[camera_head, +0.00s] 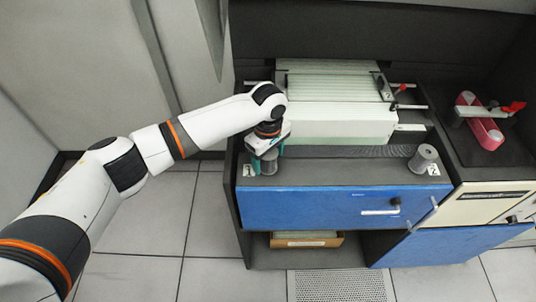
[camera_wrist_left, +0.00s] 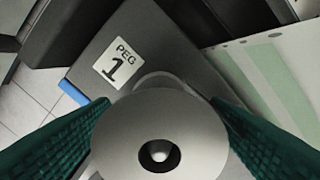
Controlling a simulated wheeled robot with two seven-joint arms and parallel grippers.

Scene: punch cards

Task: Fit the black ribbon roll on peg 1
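The black ribbon roll (camera_head: 269,161) looks dark grey and stands upright at the left end of the deck, beside the label 1. In the left wrist view its pale grey round end (camera_wrist_left: 160,120) faces the camera, with a light spot inside the dark centre hole. My left gripper (camera_head: 267,154) points down over it, its green fingers on both sides against the rim, seemingly shut on it. The PEG 1 label (camera_wrist_left: 118,63) lies flat just beyond the roll. Peg 1 itself is mostly hidden; I cannot tell how far the roll is down on it. My right gripper is out of view.
A grey spool (camera_head: 424,158) stands at the deck's right end by the label 2. The white machine cover (camera_head: 335,122) rises behind the deck. The blue front panel (camera_head: 320,207) is below the deck edge.

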